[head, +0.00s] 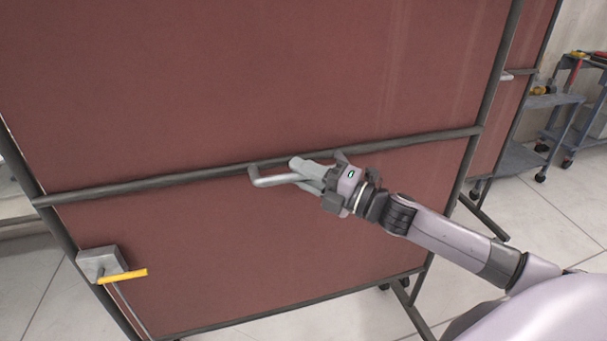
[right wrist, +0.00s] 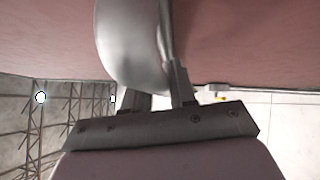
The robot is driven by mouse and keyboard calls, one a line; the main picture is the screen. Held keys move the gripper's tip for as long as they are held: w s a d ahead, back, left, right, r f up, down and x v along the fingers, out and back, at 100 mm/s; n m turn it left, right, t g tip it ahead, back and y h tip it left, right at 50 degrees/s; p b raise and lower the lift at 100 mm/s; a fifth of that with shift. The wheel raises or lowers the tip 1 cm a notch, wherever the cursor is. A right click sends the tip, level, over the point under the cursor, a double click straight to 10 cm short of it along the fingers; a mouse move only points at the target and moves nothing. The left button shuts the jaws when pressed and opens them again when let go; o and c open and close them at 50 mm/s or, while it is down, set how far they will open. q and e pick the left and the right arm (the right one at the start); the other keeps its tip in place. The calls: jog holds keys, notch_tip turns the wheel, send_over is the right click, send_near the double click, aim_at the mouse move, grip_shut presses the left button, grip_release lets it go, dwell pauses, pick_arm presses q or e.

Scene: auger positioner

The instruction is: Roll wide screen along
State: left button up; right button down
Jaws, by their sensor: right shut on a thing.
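The wide screen (head: 240,85) is a large reddish-brown panel in a dark metal frame on castors, and it fills most of the head view. A grey crossbar (head: 150,187) runs across it, with a light grey handle (head: 275,181) standing out near the middle. My right gripper (head: 305,172) is shut on the handle. In the right wrist view the handle (right wrist: 125,45) passes between the fingers close to the panel, and the fingertips are partly hidden. My left gripper is not in view.
A grey box with a yellow lever (head: 122,277) sits at the screen's lower left. Another reddish panel (head: 505,95) stands behind on the right. A grey wheeled cart (head: 550,100) with tools stands at far right. Tiled floor (head: 540,215) shows clear between them.

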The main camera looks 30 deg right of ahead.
jog(key=shift+s+a+f, duration=0.15)
jog(key=shift+f, duration=0.05)
jog(key=c, duration=1)
grip_release()
jog(key=shift+s, duration=0.1)
jog(key=shift+r, duration=0.15)
jog(key=shift+b+v, duration=0.75)
jog(key=shift+v, duration=2.9)
